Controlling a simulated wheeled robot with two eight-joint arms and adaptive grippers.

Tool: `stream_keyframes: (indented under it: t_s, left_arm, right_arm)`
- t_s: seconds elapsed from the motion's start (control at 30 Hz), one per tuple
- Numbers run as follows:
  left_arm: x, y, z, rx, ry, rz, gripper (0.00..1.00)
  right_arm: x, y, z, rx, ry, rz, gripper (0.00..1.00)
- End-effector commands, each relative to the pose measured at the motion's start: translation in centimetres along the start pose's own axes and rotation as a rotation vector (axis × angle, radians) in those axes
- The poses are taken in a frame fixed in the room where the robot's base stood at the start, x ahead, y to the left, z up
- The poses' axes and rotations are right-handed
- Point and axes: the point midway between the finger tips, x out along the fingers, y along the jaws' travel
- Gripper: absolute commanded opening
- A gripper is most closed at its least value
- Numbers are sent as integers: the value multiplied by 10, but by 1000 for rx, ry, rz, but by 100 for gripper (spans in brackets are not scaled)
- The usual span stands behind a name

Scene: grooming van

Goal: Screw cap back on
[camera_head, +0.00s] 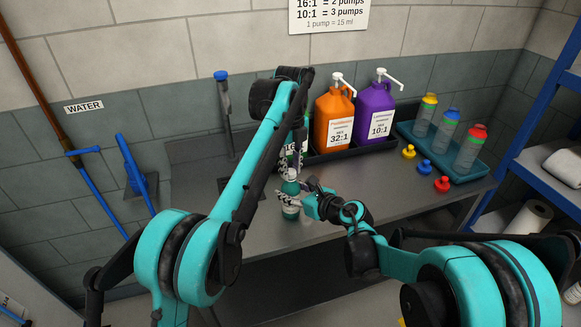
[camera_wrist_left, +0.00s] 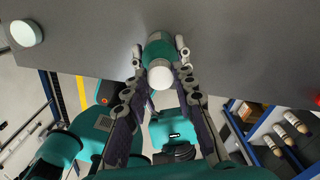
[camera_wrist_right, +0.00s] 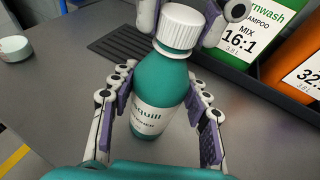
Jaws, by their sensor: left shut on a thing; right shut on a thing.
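The teal bottle (camera_wrist_right: 158,100) with a white label stands upright on the grey counter, its white ribbed cap (camera_wrist_right: 180,27) on its neck. It also shows in the head view (camera_head: 290,188), partly covered by my grippers. My right gripper (camera_wrist_right: 160,110) is shut around the bottle's body, one finger on each side. My left gripper (camera_wrist_left: 159,50) reaches down from above and is shut on the cap, which shows as a white disc in the left wrist view (camera_wrist_left: 161,77). Whether the cap is fully seated cannot be told.
An orange jug (camera_head: 333,120) and a purple jug (camera_head: 375,112), both with pumps, stand behind; a green jug (camera_wrist_right: 240,30) is beside them. A tray (camera_head: 404,131) holds several bottles, with small coloured caps in front. A round white-topped tin (camera_wrist_right: 13,48) sits on the counter.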

Motion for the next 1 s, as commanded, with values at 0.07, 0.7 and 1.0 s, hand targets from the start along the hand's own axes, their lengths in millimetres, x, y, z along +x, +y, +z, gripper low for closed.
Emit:
stream_keyframes:
  t_s: [0.07, 0.7, 1.0]
  left_arm:
    - [0, 0, 0, 185, 0, 0, 17]
    - [0, 0, 0, 694, -1, 0, 17]
    - [0, 0, 0, 693, 0, 0, 46]
  right_arm:
    - [0, 0, 0, -1, 1, 0, 0]
    - [0, 0, 0, -1, 1, 1, 0]
    - [0, 0, 0, -1, 1, 1, 0]
